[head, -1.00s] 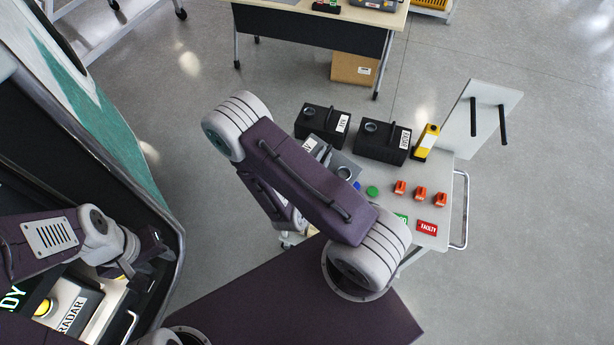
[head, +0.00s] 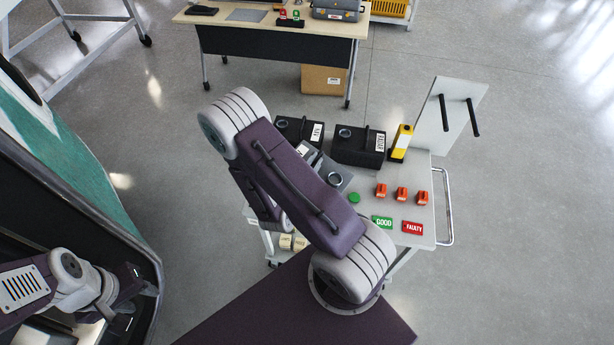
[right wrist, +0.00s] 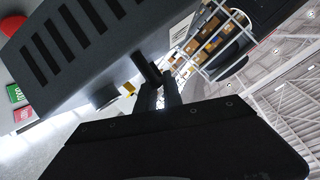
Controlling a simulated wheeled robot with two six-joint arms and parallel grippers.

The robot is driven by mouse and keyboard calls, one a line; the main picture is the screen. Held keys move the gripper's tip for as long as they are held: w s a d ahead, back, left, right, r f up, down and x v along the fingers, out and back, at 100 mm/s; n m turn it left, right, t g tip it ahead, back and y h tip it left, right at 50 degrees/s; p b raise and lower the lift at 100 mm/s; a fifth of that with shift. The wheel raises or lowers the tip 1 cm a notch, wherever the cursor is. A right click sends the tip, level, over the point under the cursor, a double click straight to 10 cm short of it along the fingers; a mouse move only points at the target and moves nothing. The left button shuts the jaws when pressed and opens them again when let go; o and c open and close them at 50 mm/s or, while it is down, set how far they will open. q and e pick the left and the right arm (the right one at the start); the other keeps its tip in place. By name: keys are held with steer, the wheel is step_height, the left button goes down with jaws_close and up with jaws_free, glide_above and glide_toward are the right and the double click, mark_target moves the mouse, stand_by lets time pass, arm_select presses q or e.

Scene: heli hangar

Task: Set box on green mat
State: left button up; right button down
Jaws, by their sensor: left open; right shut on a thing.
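My right gripper (right wrist: 157,92) is shut on the handle of a dark grey box (right wrist: 85,55) with vent slots, seen close in the right wrist view. In the head view my right arm hides this gripper and much of the box. A grey face with a round knob (head: 335,178) shows beside the arm, over the trolley, and appears to be that box. I cannot tell whether it touches the trolley. My left gripper (head: 148,290) is open and empty at the lower left, beside the helicopter's open bay.
An upright panel with pegs (head: 440,120) stands behind. A table (head: 225,15) is further back.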

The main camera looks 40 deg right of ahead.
mark_target(304, 157)
steer(key=f+b, duration=0.1)
steer(key=w+b, duration=0.1)
steer(key=w+a+f+b, duration=0.1)
steer(key=shift+w+f, duration=0.2)
steer(key=shift+f, duration=0.1)
steer(key=shift+w+a+r, duration=0.1)
steer(key=shift+w+a, duration=0.25)
steer(key=shift+w, duration=0.4)
steer(key=w+f, duration=0.1)
steer(key=w+a+f, duration=0.1)
steer(key=w, duration=0.1)
steer(key=w+a+f, duration=0.1)
steer(key=w, duration=0.1)
steer(key=shift+a+f+p, duration=0.15)
steer(key=shift+p, duration=0.2)
step_height(304, 157, down, 3)
steer(key=shift+f, duration=0.6)
steer(key=c, duration=1.5)
jaws_free()
steer(key=shift+s, duration=0.1)
arm_select(q)
step_height(304, 157, down, 4)
steer(key=shift+f, duration=0.15)
